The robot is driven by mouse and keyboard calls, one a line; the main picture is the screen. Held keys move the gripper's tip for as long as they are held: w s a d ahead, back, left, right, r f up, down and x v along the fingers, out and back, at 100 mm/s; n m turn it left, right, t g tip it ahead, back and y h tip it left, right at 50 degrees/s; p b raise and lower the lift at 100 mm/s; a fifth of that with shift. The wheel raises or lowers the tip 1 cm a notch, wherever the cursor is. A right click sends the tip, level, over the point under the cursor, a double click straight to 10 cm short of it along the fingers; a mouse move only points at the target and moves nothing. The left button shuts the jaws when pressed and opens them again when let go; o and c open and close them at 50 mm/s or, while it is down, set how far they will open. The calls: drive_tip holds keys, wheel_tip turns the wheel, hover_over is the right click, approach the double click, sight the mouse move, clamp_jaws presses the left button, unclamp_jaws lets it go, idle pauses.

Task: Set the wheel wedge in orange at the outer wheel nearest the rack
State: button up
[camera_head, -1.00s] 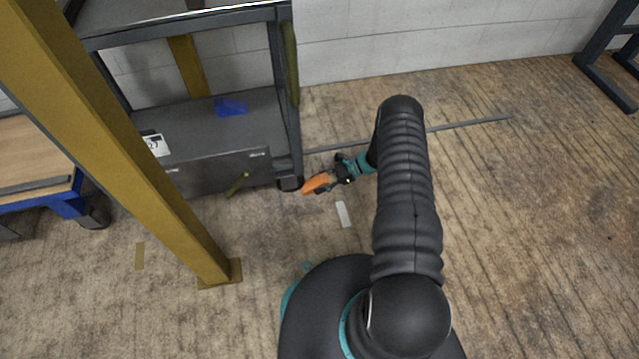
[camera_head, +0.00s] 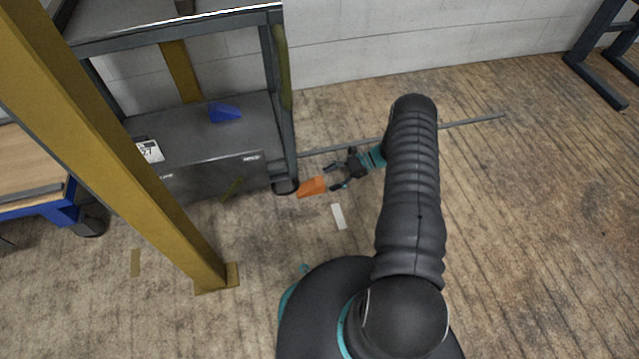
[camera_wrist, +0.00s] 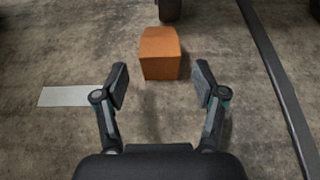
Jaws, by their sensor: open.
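The orange wheel wedge (camera_head: 312,187) lies on the floor just right of the cart's front right wheel (camera_head: 285,186). In the wrist view the wedge (camera_wrist: 160,53) sits ahead of my gripper (camera_wrist: 161,88), with the dark wheel (camera_wrist: 170,10) right behind it. Whether wedge and wheel touch I cannot tell. My gripper (camera_head: 335,176) is open and empty, its fingers apart and clear of the wedge, to the right of it in the head view.
A blue wedge (camera_head: 224,112) lies on the lower shelf of the grey cart (camera_head: 200,150). A yellow post (camera_head: 120,150) stands in front. A thin grey rail (camera_head: 470,122) runs along the floor behind my gripper. A white strip (camera_head: 339,216) marks the floor.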

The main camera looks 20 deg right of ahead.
drive_tip(key=v, duration=0.4)
drive_tip(key=shift+d+r, duration=0.15)
drive_tip(key=shift+d, duration=0.15)
drive_tip(key=shift+d+r, duration=0.15)
drive_tip(key=shift+r, duration=0.05)
wheel_tip(320, 180, up, 20)
drive_tip(key=w+a+n+g+h, duration=0.2)
drive_tip(key=n+h, duration=0.2)
drive_tip(key=n, duration=0.1)
drive_tip(key=s+a+r+n+t+h, duration=0.1)
drive_tip(key=s+a+r+n+h, duration=0.15)
drive_tip(key=r, duration=0.65)
drive_tip(key=s+a+r+n+h, duration=0.15)
drive_tip(key=s+r, duration=0.25)
drive_tip(key=r, duration=0.5)
drive_tip(key=s+a+r+n+t+h, duration=0.2)
drive_tip(key=s+a+r+n+h, duration=0.15)
drive_tip(key=s+r, duration=0.75)
drive_tip(key=s+r+n+t+h, duration=0.1)
drive_tip(key=s+n+t, duration=0.1)
drive_tip(key=s, duration=0.5)
drive_tip(key=s+a+r+n+t+h, duration=0.1)
drive_tip(key=s+r+n+t, duration=0.1)
drive_tip(key=s, duration=0.6)
drive_tip(key=shift+a+n+t, duration=0.25)
drive_tip(key=shift+n+t, duration=0.05)
drive_tip(key=shift+n, duration=0.45)
